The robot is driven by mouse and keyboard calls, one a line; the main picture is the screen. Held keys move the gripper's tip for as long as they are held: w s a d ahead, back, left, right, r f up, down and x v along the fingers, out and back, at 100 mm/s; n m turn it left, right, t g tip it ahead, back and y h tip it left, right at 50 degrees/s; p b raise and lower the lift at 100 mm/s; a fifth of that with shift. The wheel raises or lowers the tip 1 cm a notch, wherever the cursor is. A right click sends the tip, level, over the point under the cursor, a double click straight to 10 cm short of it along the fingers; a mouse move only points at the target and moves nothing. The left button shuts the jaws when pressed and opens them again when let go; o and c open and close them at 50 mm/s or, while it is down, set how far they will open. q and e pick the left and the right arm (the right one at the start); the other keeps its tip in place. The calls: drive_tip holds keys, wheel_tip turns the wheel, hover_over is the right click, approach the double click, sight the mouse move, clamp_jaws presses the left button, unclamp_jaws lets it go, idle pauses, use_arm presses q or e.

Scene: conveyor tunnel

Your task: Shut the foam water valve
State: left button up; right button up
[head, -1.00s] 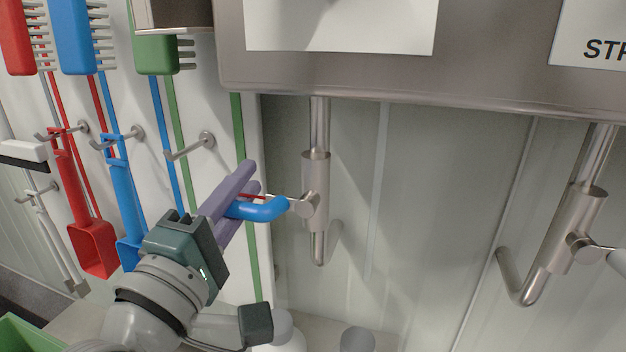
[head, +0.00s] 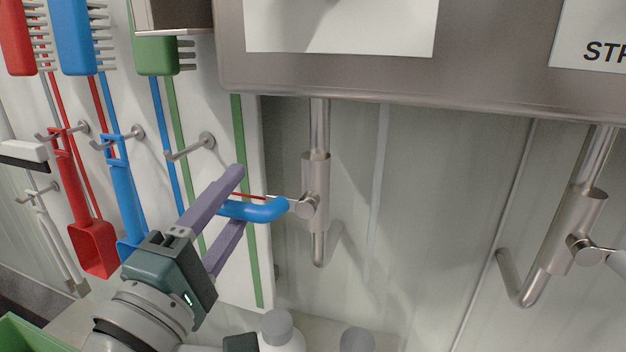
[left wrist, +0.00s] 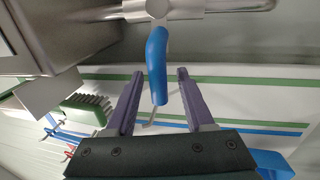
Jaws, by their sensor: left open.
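The foam water valve is a steel valve body (head: 316,180) on a vertical pipe under the steel cabinet, with a blue lever handle (head: 258,210) that points left. My left gripper (head: 240,196) is open, its two purple fingers apart with the blue handle between them in the head view. In the left wrist view the blue handle (left wrist: 157,65) reaches down from the steel valve (left wrist: 158,8) into the gap between the open fingertips (left wrist: 158,74). I cannot tell whether a finger touches it. My right gripper is not in view.
A second steel valve (head: 578,232) with a pale handle hangs at the right. The steel cabinet (head: 400,75) is overhead. Red (head: 92,245) and blue (head: 122,190) scoops and brushes hang on wall hooks at the left. A white bottle (head: 280,332) stands below.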

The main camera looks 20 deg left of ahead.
sight(225, 216)
use_arm(q)
drive_tip(key=s, duration=0.2)
drive_tip(key=s+f, duration=0.1)
drive_tip(key=s, duration=0.4)
drive_tip(key=shift+s+a+f, duration=0.1)
drive_tip(key=shift+s+f, duration=0.15)
